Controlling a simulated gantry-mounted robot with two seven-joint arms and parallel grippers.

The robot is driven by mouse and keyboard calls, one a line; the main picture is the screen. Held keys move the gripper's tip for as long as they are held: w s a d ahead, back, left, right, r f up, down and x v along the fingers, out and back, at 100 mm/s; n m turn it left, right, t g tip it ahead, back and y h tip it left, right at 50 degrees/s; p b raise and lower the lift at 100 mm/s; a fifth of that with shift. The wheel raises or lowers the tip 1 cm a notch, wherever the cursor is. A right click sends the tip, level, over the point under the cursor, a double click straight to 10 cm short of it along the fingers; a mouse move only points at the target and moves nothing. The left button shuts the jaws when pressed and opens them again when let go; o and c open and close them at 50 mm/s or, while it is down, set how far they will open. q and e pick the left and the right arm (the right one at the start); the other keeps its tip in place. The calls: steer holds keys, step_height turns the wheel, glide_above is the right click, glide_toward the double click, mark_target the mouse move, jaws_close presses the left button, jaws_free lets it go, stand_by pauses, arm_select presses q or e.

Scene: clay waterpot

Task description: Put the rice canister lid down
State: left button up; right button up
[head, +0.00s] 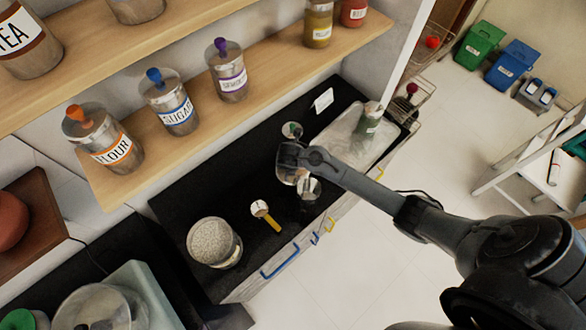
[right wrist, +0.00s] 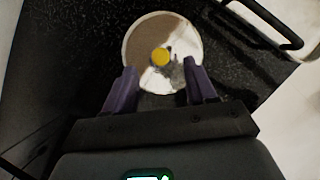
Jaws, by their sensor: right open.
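The rice canister (head: 215,243) stands without a lid on the black counter, filled with pale grains. In the right wrist view, a round lid (right wrist: 135,45) with a yellow knob (right wrist: 161,57) shows over the black speckled counter, just beyond my fingertips. My right gripper (right wrist: 159,82) is open, with its two purple fingers apart near the lid's close edge. Whether the lid rests fully on the counter is hard to tell. In the head view my right gripper (head: 291,168) is over the counter, right of the canister, and hides much of what is below it. My left gripper is not seen.
A yellow-handled scoop (head: 264,214) lies between the canister and my gripper. A pale tray or basin (head: 350,135) is to the right. The shelf (head: 190,108) holds labelled canisters.

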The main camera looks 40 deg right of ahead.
mark_target(301, 174)
steer(key=shift+b+x, duration=0.35)
steer(key=shift+x, duration=2.25)
steer(key=shift+s+a, duration=0.1)
jaws_close()
